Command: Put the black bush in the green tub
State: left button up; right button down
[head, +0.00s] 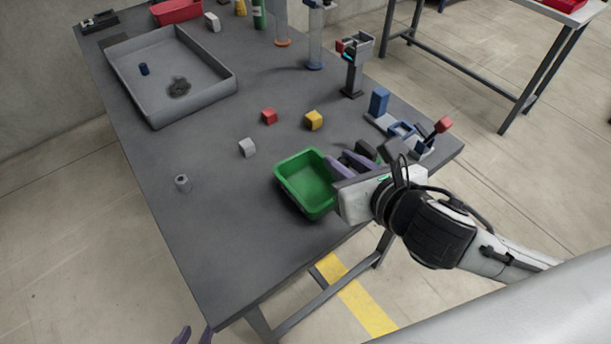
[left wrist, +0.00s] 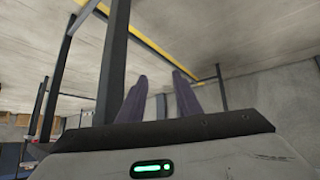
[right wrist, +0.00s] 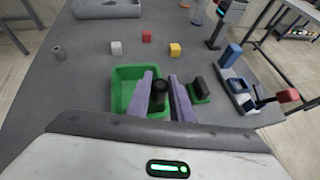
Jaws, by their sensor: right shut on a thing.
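The green tub (head: 291,186) stands on the grey table near its front edge, and it also shows in the right wrist view (right wrist: 122,92). Its visible floor is bare. My right gripper (head: 341,164) is at the tub's right side. In the right wrist view it is shut on the black bush (right wrist: 159,92), which is upright between the purple fingers and overlaps the tub's right part. I cannot tell whether the bush is over the tub or beside it. In the head view the bush is hidden. My left gripper (left wrist: 160,85) is open and empty, low beside the table.
A grey tray (head: 205,92) lies at the back left. Red (head: 269,116), yellow (head: 314,120) and white (head: 247,148) cubes and a grey cylinder (head: 182,183) stand around the tub. A blue fixture with a red-topped lever (head: 443,125) is at the right.

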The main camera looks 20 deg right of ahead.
aim_at(311, 191)
jog(key=w+a+n+y+b, duration=0.2)
jog(key=w+a+b, duration=0.1)
jog(key=w+a, duration=0.1)
notch_tip(311, 191, down, 8)
jog(key=b, duration=0.2)
jog(key=shift+a+b, duration=0.15)
jog(key=shift+b, duration=0.15)
jog(key=shift+f, duration=0.4)
jog(key=shift+r, duration=0.1)
jog(key=c, duration=1.8)
grip_release()
jog(key=shift+f, duration=0.2)
jog(key=shift+c, duration=0.2)
